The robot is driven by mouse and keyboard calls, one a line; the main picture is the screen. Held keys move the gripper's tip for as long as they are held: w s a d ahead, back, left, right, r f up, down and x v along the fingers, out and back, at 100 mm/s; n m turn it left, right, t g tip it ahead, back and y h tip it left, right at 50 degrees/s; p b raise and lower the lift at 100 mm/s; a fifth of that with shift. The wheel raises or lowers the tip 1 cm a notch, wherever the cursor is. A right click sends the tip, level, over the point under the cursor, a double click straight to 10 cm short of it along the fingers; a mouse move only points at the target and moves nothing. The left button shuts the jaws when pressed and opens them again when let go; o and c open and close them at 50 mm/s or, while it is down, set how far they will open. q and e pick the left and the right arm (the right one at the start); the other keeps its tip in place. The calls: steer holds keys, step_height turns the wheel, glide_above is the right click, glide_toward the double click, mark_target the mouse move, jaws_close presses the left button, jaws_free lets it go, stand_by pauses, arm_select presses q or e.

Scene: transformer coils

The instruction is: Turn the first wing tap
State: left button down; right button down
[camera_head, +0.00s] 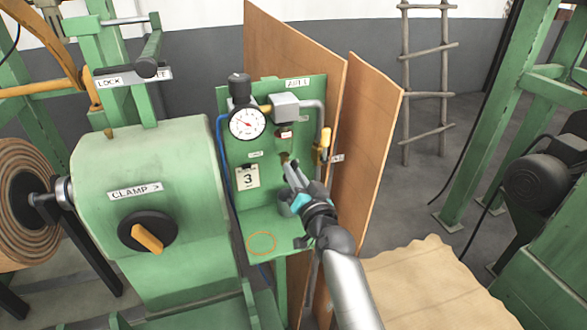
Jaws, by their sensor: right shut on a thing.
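A green panel (232,215) with a label at its top right stands in the middle of the head view. My right gripper (287,163) reaches up to its face from the lower right. Its fingers are shut on a small brownish part, apparently the wing tap, just below a small red-marked label. The fingers hide most of that part, so its angle cannot be told. A yellow-handled valve (325,140) sits on the pipe at the panel's right edge, apart from the gripper. My left gripper is out of view.
A round gauge (247,123) and a card marked 3 (248,178) are on the panel's left. Brown boards (365,155) stand close behind and right of it. A green machine (150,220) with a clamp knob (148,236) is at left. A ladder (427,95) leans behind.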

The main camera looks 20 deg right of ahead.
steer(key=m, duration=0.4)
steer(key=m+p, duration=0.1)
steer(key=m, duration=0.7)
steer(key=shift+d+f+p, duration=0.15)
steer(key=shift+f+p, duration=0.1)
steer(key=shift+p, duration=0.15)
steer(key=c, duration=0.9)
jaws_free()
steer(key=shift+o, duration=0.2)
